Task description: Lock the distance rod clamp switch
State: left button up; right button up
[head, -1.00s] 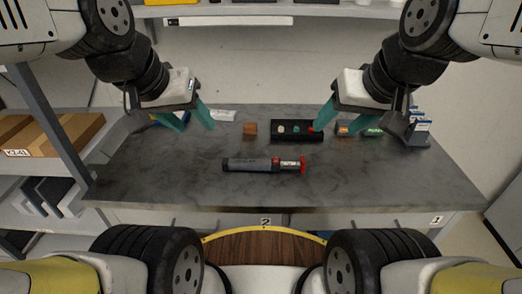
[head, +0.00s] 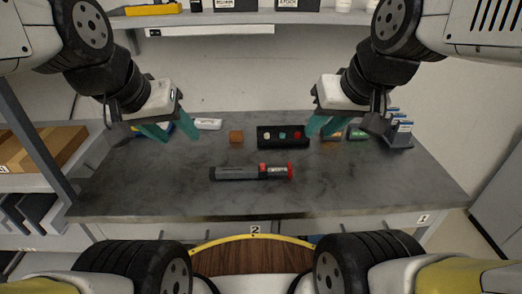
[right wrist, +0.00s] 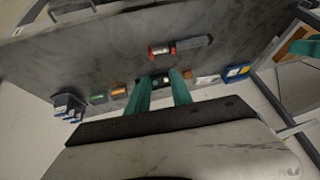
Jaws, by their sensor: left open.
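A dark grey rod-like tube (head: 238,173) lies on its side on the grey table, roughly across the front middle. It has a red end ring at its right end and a small red part on top, which looks like the clamp switch (head: 263,167); its setting is too small to tell. The tube also shows in the right wrist view (right wrist: 192,43). My left gripper (head: 172,136) is open and empty above the table's left part, behind and left of the tube. My right gripper (head: 319,132) is open and empty, behind and right of the tube; its fingers (right wrist: 160,93) show apart in the wrist view.
A black box with white, green and red buttons (head: 283,146) stands behind the tube. A brown block (head: 236,137), a white item (head: 208,124) and a rack with blue-topped items (head: 399,135) line the table's back. The table (head: 330,195) is clear in front.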

jog(key=w+a+n, duration=0.1)
jog(key=w+n, duration=0.1)
jog(key=w+a+f+n+g+h, duration=0.1)
jog(key=w+n, duration=0.2)
jog(key=w+a+n+g, duration=0.1)
jog(key=w+n, duration=0.1)
jog(key=w, duration=0.1)
jog(key=shift+a+f+n, duration=0.25)
jog(key=shift+f+n, duration=0.1)
jog(key=shift+n, duration=0.05)
grip_shut()
jog(key=w+a+f+n+g+h, duration=0.1)
jog(key=w+a+f+n+g, duration=0.1)
jog(key=w+a+f+n, duration=0.4)
jog(key=shift+w+a+n+g, duration=0.3)
jog(key=shift+w+a+n, duration=0.15)
jog(key=shift+w+n, duration=0.95)
jog(key=shift+s+f, duration=0.15)
jog(key=shift+s, duration=0.1)
